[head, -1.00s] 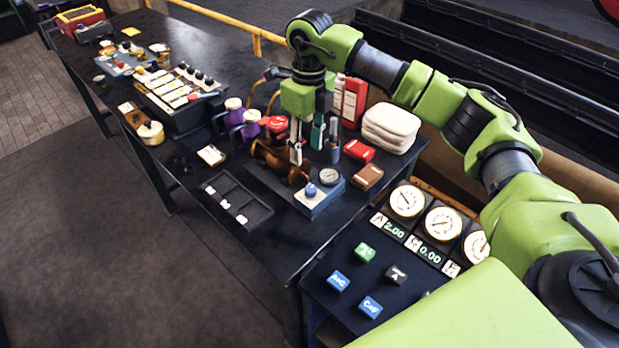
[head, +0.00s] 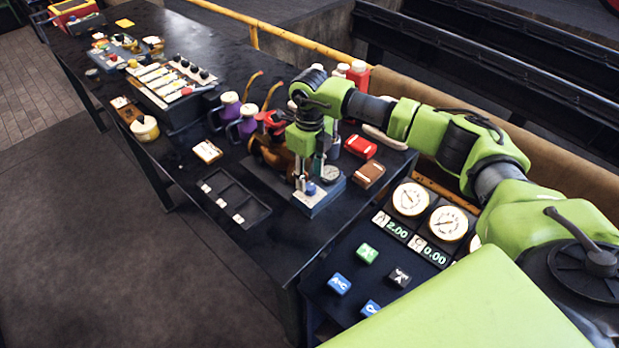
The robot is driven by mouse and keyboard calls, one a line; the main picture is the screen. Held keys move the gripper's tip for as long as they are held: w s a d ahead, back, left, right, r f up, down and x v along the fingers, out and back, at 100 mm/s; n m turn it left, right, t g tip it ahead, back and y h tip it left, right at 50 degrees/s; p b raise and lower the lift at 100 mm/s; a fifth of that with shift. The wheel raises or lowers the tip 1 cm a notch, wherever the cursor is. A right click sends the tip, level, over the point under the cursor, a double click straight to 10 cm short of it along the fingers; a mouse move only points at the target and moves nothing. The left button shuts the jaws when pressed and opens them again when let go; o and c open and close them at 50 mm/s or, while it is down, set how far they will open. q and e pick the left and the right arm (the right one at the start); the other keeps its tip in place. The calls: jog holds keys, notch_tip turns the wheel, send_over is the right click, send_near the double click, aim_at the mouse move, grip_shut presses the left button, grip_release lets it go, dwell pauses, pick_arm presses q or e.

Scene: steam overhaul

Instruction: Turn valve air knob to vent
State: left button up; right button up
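A small blue knob (head: 311,188) stands on the front end of a blue-grey valve block (head: 322,204), beside a small round gauge (head: 330,173). A brown-bronze valve body (head: 270,152) with a red part sits just behind it to the left. My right gripper (head: 306,184) points down at the knob, its fingertips right at or just above it. Whether the fingers touch the knob, and how far apart they are, is too small to tell. The knob's marks cannot be read. My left gripper is not in view.
A dark compartment tray (head: 235,200) lies to the left. Purple-bodied cans (head: 240,122), a red box (head: 360,147) and a brown box (head: 368,174) stand near. A gauge panel with coloured buttons (head: 367,253) is in front at right. My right arm covers part of the bench's back.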

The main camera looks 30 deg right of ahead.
aim_at(310, 185)
notch_tip(310, 185, down, 2)
jog(key=shift+f+p, duration=0.2)
jog(key=shift+p, duration=0.1)
jog(key=shift+f, duration=0.6)
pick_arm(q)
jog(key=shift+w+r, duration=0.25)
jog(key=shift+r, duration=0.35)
pick_arm(e)
jog(key=c, duration=1.1)
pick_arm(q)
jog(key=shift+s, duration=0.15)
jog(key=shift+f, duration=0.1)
